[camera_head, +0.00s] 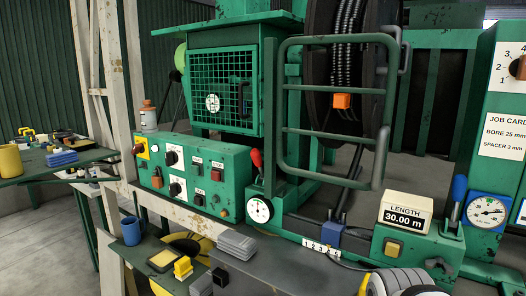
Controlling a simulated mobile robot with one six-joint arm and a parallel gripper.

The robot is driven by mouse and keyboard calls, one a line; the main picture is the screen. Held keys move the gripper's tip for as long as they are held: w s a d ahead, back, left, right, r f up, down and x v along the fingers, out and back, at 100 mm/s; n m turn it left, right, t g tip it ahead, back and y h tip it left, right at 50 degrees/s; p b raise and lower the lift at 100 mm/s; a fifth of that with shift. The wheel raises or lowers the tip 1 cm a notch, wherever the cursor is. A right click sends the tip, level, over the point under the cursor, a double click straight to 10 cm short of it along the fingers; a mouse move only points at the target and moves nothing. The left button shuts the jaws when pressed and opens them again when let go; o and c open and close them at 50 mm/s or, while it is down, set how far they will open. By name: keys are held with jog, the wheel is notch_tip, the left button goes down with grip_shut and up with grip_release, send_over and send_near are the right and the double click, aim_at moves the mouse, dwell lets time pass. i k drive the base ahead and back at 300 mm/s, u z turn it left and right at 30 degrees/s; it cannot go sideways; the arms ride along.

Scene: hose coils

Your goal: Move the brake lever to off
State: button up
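A short lever with a red grip (256,158) stands nearly upright on the green housing left of the guard frame, above a round white dial (259,210). A second lever with a blue grip (458,188) stands at the right, beside the length display (404,217) reading 30.00 m. No readable label tells which of them is the brake lever, and no off mark can be made out. My gripper's fingertips are not visible. A white and dark rounded shape at the bottom right edge seems to be part of my arm, well below both levers.
A green tubular guard frame (333,129) stands before the large dark reel (357,75). A green control panel (218,163) with knobs and buttons is at left. A blue mug (132,230) and grey stacked pieces (237,245) lie on the front ledge. A gauge (487,211) is at right.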

aim_at(255, 153)
jog(key=z, duration=0.7)
jog(key=k, duration=1.05)
jog(key=u, duration=0.85)
jog(key=i, duration=1)
